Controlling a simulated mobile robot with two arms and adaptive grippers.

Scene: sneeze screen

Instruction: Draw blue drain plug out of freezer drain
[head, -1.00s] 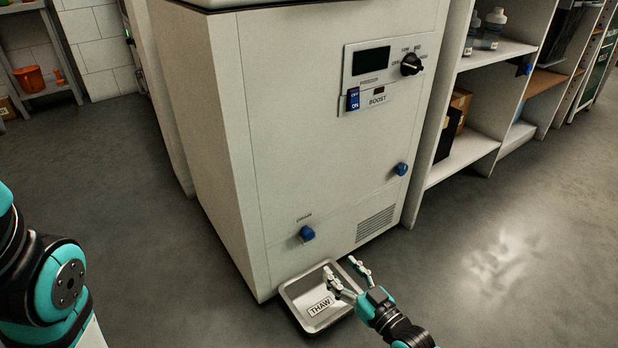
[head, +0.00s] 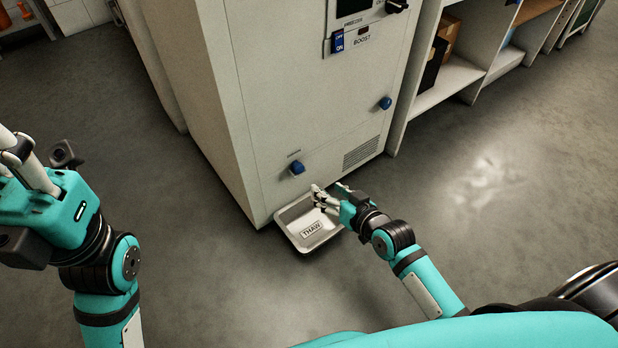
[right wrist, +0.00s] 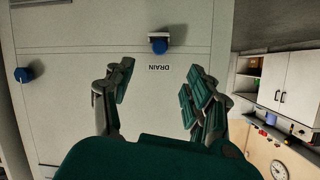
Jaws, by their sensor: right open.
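The blue drain plug (head: 297,167) sits low on the front of the white freezer (head: 275,100), below a small drain label. It also shows in the right wrist view (right wrist: 158,45), where the label reads upside down. My right gripper (head: 326,190) is open and empty, below and right of the plug and above the thaw tray. In the right wrist view its fingers (right wrist: 160,78) stand wide apart, with the plug beyond their tips and apart from them. My left gripper (head: 22,160) is raised at the left edge, far from the plug; its jaws cannot be judged.
A metal tray marked THAW (head: 290,236) lies on the floor below the plug. A second blue knob (head: 385,103) is farther right on the freezer, above a vent (head: 361,153). White shelving (head: 450,77) stands to the right.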

